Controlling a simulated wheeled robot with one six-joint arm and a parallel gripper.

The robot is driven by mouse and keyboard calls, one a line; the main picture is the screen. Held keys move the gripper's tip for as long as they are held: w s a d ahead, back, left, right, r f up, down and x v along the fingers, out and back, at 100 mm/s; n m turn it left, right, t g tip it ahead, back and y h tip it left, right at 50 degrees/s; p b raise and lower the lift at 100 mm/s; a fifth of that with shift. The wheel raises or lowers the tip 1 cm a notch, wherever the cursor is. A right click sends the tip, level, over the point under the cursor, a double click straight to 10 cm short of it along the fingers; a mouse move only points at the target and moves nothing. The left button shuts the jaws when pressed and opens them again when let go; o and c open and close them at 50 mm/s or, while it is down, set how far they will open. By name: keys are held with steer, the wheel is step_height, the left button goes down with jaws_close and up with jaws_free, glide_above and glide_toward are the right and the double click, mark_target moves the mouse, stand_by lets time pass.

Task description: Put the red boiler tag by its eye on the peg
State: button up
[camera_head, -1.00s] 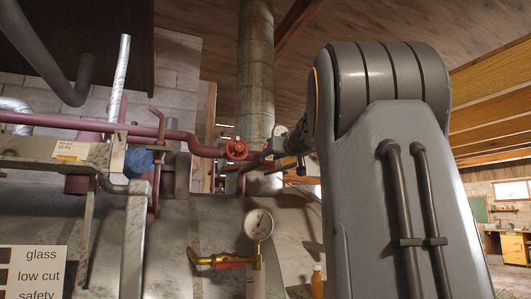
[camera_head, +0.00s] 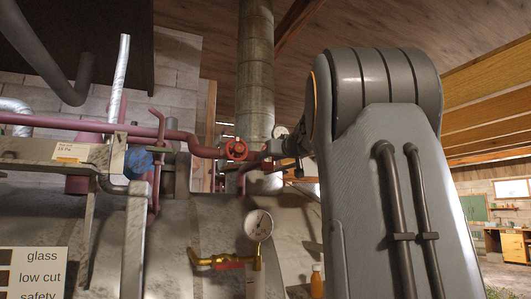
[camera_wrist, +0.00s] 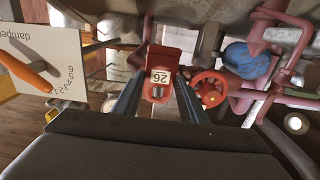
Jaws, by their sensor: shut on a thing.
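In the wrist view the red boiler tag (camera_wrist: 162,58) sits between the two blue-grey fingers of my gripper (camera_wrist: 158,88). It bears a white label reading "26". My gripper is shut on the tag and holds it up in the air. A rounded red part with an opening shows at the tag's near end; I cannot tell surely whether this is the eye. In the head view my own arm hides most of the gripper, and the tag cannot be made out. I cannot pick out the peg for certain in either view.
A red handwheel (camera_head: 237,150) on the dark red pipework is close beside the gripper; it also shows in the wrist view (camera_wrist: 208,91). A pressure gauge (camera_head: 258,224) and brass pipe (camera_head: 215,260) stand below. A damper plate (camera_wrist: 38,68) with an orange lever is at the wrist view's left.

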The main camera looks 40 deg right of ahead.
steer(key=shift+w+d+f, duration=0.15)
steer(key=shift+w+f, duration=0.1)
steer(key=shift+w, duration=0.45)
stand_by(1.6)
steer(key=shift+f, duration=0.2)
stand_by(0.7)
steer(key=o, duration=1.1)
steer(key=shift+c, duration=0.2)
steer(key=shift+s, duration=0.1)
steer(key=b+v, duration=0.2)
steer(key=v, duration=0.5)
steer(key=shift+s, duration=0.3)
